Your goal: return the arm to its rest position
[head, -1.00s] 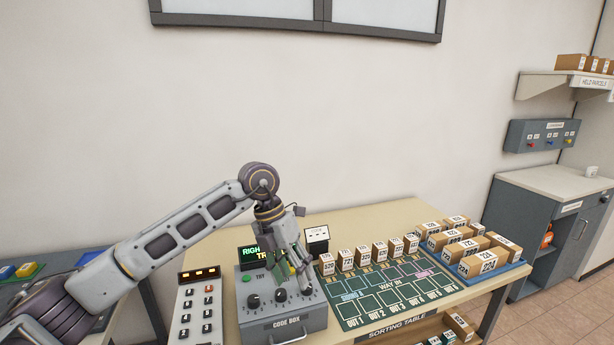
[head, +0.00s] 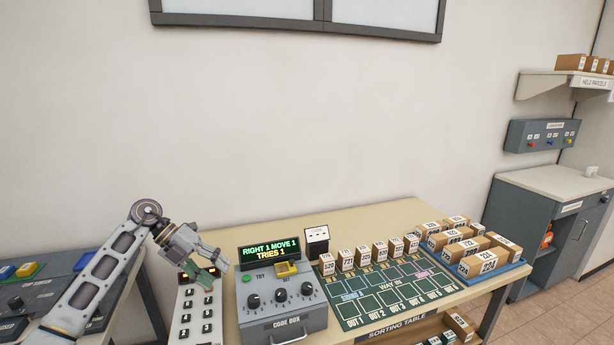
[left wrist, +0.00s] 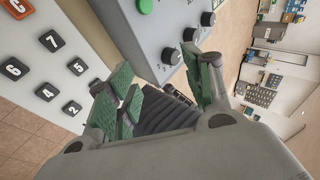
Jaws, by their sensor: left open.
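My left arm comes in from the lower left of the head view, bent at its elbow. My left gripper (head: 208,276) is open and empty, above the keypad panel (head: 188,318) and left of the code box (head: 282,322). In the left wrist view its green-padded fingers (left wrist: 165,90) stand apart with nothing between them. The code box has a lit display (head: 269,249) reading "RIGHT 1 MOVE 1" and "TRIES 1", a green button, a yellow piece (head: 287,269) and three dark knobs. My right gripper is in neither view.
The sorting table (head: 250,235) holds a green mat (head: 385,306) with a row of small parcels behind it. A blue tray (head: 510,272) of parcels lies at the right. A side desk (head: 140,275) with coloured buttons stands at the left. The air above the table is clear.

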